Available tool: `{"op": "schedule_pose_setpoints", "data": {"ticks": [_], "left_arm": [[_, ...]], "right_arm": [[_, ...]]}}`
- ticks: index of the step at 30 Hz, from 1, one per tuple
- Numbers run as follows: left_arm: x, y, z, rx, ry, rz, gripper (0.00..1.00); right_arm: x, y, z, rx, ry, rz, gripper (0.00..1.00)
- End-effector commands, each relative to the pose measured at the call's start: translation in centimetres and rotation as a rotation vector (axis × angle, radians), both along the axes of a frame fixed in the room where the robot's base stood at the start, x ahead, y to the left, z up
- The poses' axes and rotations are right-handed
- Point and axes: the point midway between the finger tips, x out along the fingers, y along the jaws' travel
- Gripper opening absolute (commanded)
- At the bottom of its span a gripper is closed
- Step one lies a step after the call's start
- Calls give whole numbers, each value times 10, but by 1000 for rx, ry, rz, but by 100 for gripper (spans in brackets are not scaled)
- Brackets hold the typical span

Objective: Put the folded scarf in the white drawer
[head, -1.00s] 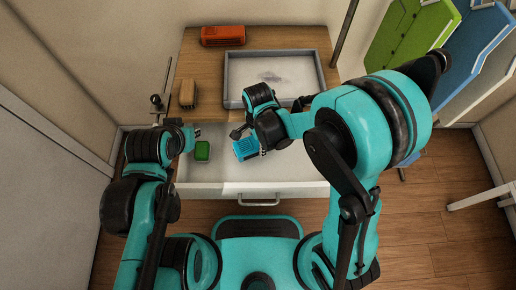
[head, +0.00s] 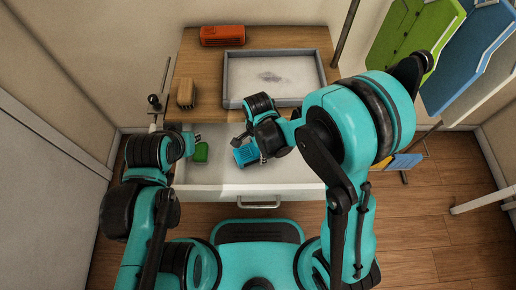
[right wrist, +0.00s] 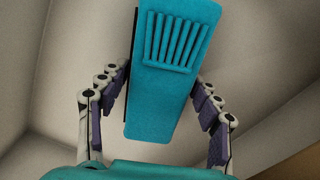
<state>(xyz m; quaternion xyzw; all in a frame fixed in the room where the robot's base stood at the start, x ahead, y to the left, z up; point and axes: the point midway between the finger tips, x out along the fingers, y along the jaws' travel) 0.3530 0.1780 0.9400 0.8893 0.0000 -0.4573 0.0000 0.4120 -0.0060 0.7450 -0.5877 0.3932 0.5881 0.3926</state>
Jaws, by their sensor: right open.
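The folded scarf (head: 245,154), blue-teal with a ridged fringe at one end, is inside the open white drawer (head: 295,187) in the head view. In the right wrist view the scarf (right wrist: 170,75) runs lengthwise between my open fingers, with gaps to both sides. My right gripper (head: 262,153) is over the scarf, its fingers partly hidden by the wrist. Whether the scarf lies flat on the drawer floor is hard to tell. My left gripper (head: 197,139) is over the left part of the drawer; its jaw opening is too small to judge.
A green item (head: 201,153) lies in the drawer near my left gripper. Green and blue panels (head: 417,35) stand at right.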

Motion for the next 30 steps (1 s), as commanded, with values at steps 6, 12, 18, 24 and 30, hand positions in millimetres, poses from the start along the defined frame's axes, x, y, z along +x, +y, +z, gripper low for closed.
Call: {"op": "schedule_pose_setpoints", "data": {"ticks": [6, 12, 18, 24, 30], "left_arm": [[0, 0, 11, 0, 0, 0, 18], [0, 0, 33, 0, 0, 0, 18], [0, 0, 49, 0, 0, 0, 18], [0, 0, 55, 0, 0, 0, 18], [0, 0, 55, 0, 0, 0, 18]], "right_arm": [[0, 0, 18, 0, 0, 0, 64], [0, 0, 64, 0, 0, 0, 64], [0, 0, 103, 0, 0, 0, 64], [0, 0, 122, 0, 0, 0, 64], [0, -1, 125, 2, -4, 7, 64]]}}
